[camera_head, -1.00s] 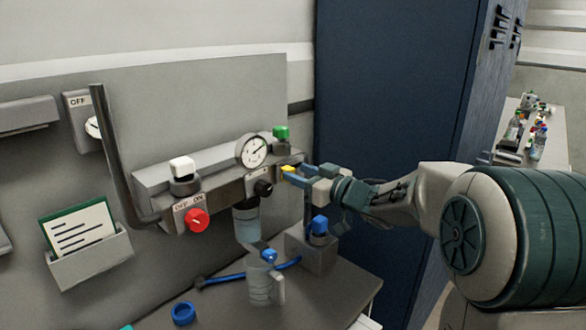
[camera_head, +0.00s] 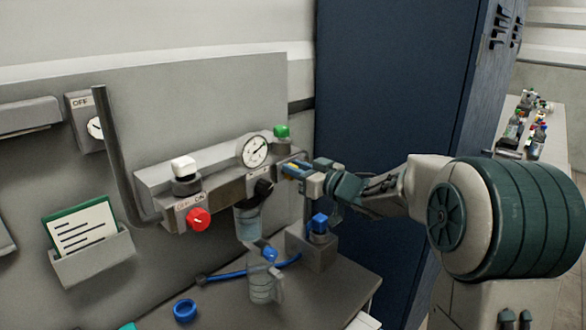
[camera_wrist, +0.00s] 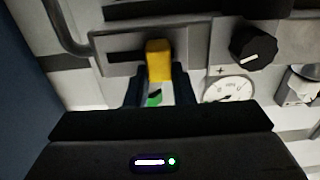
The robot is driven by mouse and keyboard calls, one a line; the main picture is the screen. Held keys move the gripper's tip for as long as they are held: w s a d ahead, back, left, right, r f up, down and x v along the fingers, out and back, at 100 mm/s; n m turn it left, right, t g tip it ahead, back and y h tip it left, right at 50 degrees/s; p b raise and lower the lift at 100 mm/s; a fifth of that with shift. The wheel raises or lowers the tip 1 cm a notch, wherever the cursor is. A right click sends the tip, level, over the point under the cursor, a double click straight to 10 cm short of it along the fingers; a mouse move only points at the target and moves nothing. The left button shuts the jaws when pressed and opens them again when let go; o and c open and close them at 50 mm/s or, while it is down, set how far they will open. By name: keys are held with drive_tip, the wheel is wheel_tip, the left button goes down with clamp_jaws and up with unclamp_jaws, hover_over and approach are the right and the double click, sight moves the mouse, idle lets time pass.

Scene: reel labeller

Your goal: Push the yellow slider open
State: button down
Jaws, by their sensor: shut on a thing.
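The yellow slider (camera_wrist: 158,60) sits at the right end of a dark slot in a grey plate in the wrist view. In the head view only a little of the yellow slider (camera_head: 290,167) shows, at the right end of the machine's grey housing. My gripper (camera_wrist: 159,88) has one dark finger on each side of the slider and is shut on it. In the head view my gripper (camera_head: 296,172) reaches in from the right, and its blue fingers hide most of the slider.
A black knob (camera_head: 263,190), a pressure gauge (camera_head: 254,151) and a green button (camera_head: 281,132) are close to my fingers. A red knob (camera_head: 198,219) is further left. Below stand a blue-topped block (camera_head: 316,248) and a clear jug (camera_head: 262,286). A dark blue cabinet (camera_head: 390,90) rises behind.

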drive_tip(key=shift+w+d+p, duration=0.5)
drive_tip(key=shift+w+d, duration=0.6)
drive_tip(key=shift+d, duration=0.1)
drive_tip(key=c, duration=1.5)
unclamp_jaws()
drive_tip(key=shift+r, duration=0.1)
drive_tip(key=shift+c, duration=0.2)
drive_tip(key=o, duration=0.3)
drive_tip(key=shift+w+d, duration=0.15)
drive_tip(key=shift+d, duration=0.05)
drive_tip(key=shift+a, duration=0.1)
drive_tip(key=shift+a, duration=0.1)
drive_tip(key=b+v, duration=0.2)
drive_tip(key=v, duration=1.2)
